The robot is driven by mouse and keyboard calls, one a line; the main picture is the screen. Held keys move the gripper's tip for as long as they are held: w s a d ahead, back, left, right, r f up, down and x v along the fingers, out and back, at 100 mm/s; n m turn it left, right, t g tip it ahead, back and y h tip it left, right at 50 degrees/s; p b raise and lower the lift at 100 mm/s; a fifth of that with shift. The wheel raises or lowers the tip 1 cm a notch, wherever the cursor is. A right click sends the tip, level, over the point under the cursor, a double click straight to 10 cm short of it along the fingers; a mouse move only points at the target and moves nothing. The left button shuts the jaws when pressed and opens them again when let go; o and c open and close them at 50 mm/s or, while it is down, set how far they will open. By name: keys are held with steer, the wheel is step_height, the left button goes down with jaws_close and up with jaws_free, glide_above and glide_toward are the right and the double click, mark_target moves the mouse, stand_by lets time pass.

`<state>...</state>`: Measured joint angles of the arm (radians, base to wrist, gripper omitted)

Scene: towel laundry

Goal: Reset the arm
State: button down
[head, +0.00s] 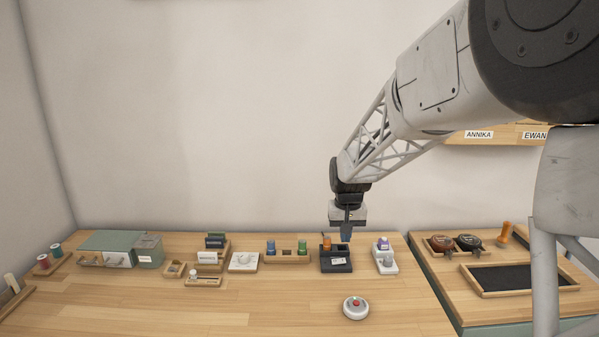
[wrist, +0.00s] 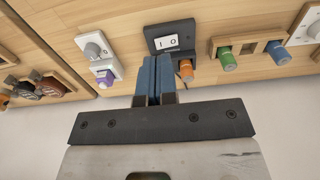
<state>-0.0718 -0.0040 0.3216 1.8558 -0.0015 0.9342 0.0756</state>
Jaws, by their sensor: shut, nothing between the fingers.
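My gripper (head: 346,233) hangs fingers-down at the end of my arm in the head view, just above or behind a small black box (head: 337,265). In the wrist view its two blue fingers (wrist: 155,78) are pressed together with nothing between them. The black box (wrist: 158,32) has a white panel with dark marks, and an orange spool (wrist: 186,70) stands at it. The fingertips overlap the box's edge in the wrist view; I cannot tell whether they touch it.
A white device with a purple-topped part (head: 383,246) stands right of the box. A wooden holder with coloured spools (head: 287,258) is left of it. A round button (head: 356,307) sits in front. A framed dark tray (head: 520,279) lies far right. The front left tabletop (head: 180,310) is clear.

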steer(key=s+d+r, duration=0.1)
steer(key=s+r, duration=0.2)
steer(key=s, duration=0.3)
steer(key=s+d+r+t, duration=0.1)
steer(key=s+r, duration=0.1)
steer(key=s, duration=0.5)
steer(key=s+d+r, duration=0.1)
steer(key=s+r, duration=0.2)
steer(key=s, duration=0.3)
steer(key=s+d+f+t, duration=0.1)
steer(key=s+d, duration=0.1)
steer(key=s, duration=1.9)
steer(key=shift+d+f, duration=0.2)
steer(key=shift+f, duration=0.2)
